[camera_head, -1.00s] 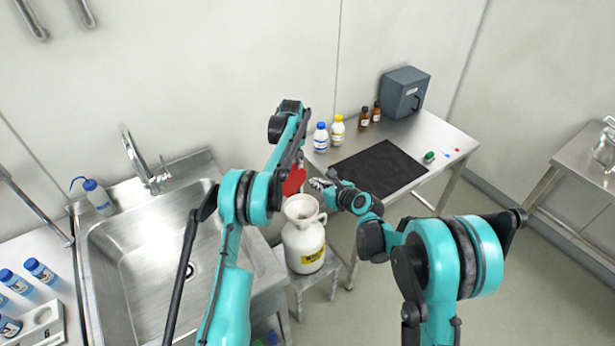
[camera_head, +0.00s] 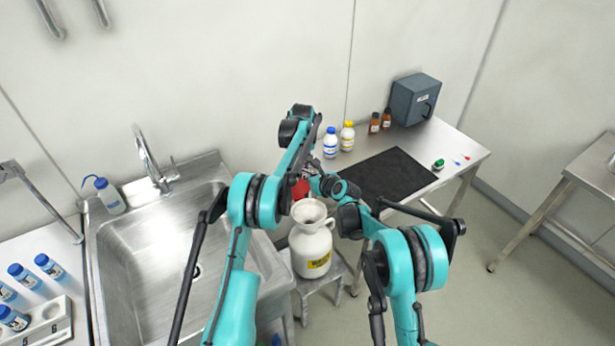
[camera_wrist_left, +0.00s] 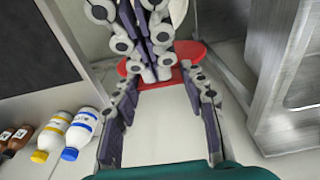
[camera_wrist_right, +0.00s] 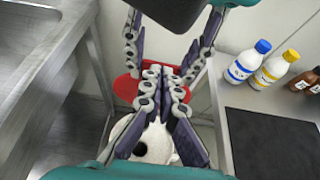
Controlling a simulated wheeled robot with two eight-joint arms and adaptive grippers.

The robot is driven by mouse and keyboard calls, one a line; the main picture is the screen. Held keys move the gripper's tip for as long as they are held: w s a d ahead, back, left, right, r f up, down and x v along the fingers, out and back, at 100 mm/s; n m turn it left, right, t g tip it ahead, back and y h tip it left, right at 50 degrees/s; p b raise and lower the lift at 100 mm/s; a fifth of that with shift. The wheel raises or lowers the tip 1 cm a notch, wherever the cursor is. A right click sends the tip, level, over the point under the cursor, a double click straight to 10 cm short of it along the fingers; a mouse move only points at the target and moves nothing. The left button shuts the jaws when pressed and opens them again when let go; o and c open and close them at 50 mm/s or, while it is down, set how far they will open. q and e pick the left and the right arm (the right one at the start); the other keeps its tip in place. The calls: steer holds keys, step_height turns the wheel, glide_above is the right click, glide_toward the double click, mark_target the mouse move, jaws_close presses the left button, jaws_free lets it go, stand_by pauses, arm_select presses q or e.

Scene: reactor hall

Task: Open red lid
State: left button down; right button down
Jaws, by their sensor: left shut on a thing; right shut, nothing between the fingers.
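The white jug (camera_head: 311,245) with a yellow label stands on a small stool, its mouth uncovered. The red lid (camera_head: 300,189) is above and behind the mouth; it also shows in the left wrist view (camera_wrist_left: 188,52) and the right wrist view (camera_wrist_right: 126,88). My left gripper (camera_wrist_left: 160,67) is shut on the lid, its fingers spread apart around it. My right gripper (camera_wrist_right: 160,72) is shut and empty, its fingertips close together in front of the lid above the jug's mouth (camera_wrist_right: 140,149). I cannot tell whether they touch the lid. Both grippers partly hide the lid in the head view.
A steel sink (camera_head: 150,260) is left of the jug. The steel table (camera_head: 445,150) at right holds a black mat (camera_head: 390,177), a blue-capped bottle (camera_head: 330,143), a yellow-capped bottle (camera_head: 347,137), brown bottles and a grey box (camera_head: 415,98). The stool (camera_head: 322,285) is close to the sink.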

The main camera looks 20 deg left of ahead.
arm_select(q)
steer(key=shift+f, duration=0.25)
